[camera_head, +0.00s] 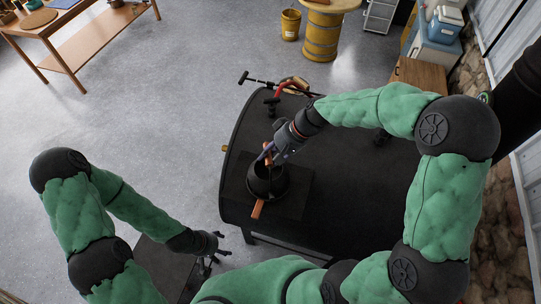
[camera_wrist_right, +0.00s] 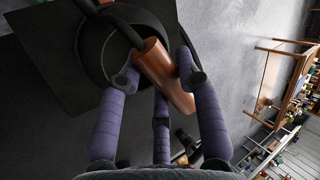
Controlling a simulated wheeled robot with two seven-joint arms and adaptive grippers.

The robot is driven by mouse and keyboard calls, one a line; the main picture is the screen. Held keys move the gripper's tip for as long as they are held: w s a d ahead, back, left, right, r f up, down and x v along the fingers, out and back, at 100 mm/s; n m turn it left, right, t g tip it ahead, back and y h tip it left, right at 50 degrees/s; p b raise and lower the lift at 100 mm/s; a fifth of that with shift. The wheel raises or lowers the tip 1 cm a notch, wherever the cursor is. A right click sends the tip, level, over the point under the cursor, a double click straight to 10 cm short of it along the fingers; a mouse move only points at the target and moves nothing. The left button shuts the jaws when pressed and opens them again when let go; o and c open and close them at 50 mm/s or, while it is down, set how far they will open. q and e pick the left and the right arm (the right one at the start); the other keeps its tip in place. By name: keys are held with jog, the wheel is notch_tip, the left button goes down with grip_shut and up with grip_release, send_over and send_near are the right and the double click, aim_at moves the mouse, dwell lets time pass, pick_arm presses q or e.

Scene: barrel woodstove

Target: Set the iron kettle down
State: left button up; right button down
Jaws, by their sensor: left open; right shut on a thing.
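The dark iron kettle (camera_head: 267,182) is upright over a square dark plate (camera_head: 298,190) on top of the black barrel stove (camera_head: 345,190). I cannot tell whether its base touches the plate. My right gripper (camera_head: 268,156) is above the kettle, shut on its brown handle grip. In the right wrist view the fingers (camera_wrist_right: 158,80) close around the brown grip (camera_wrist_right: 150,62), with the dark kettle body (camera_wrist_right: 98,52) behind it. My left gripper (camera_head: 210,264) is open and empty, low to the left of the stove.
A red-handled item (camera_head: 291,85) and a dark rod (camera_head: 258,80) are at the stove's far edge. A wooden workbench (camera_head: 75,45) stands far left, with a yellow bucket (camera_head: 290,25) and a yellow drum (camera_head: 321,38) at the back. Grey floor left of the stove is clear.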

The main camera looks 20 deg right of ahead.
jog(key=shift+r, duration=0.1)
jog(key=c, duration=0.8)
grip_release()
jog(key=shift+s+f, duration=0.1)
jog(key=shift+f, duration=0.1)
jog(key=shift+d+r, duration=0.25)
jog(key=shift+r, duration=0.15)
jog(key=v, duration=1.1)
jog(key=shift+r, duration=0.2)
